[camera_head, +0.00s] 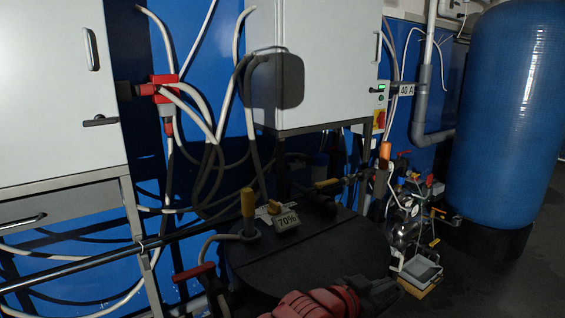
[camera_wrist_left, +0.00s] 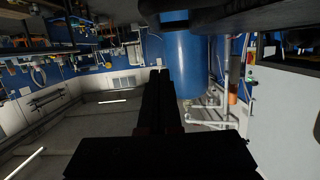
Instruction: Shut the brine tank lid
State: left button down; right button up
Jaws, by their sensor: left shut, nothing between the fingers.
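The brine tank (camera_head: 310,255) seems to be the broad black vessel at the bottom centre in the head view. My right gripper is not in view.
White cabinets (camera_head: 325,50) stand behind, with hoses (camera_head: 205,130) hanging between them. A red ridged body (camera_head: 320,303) is at the bottom edge. Small valves and fittings (camera_head: 405,195) crowd the right, before the tall blue vessel (camera_head: 508,120). Floor shows at far right.

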aim_at(394, 300)
pick_arm(q)
jog(key=f, duration=0.1)
jog(key=f+b, duration=0.1)
jog(key=f, duration=0.1)
jog(key=shift+s+d+f, duration=0.15)
jog(key=shift+s, duration=0.05)
jog(key=shift+f+b, duration=0.6)
jog(key=shift+f, duration=0.3)
jog(key=shift+f, duration=0.15)
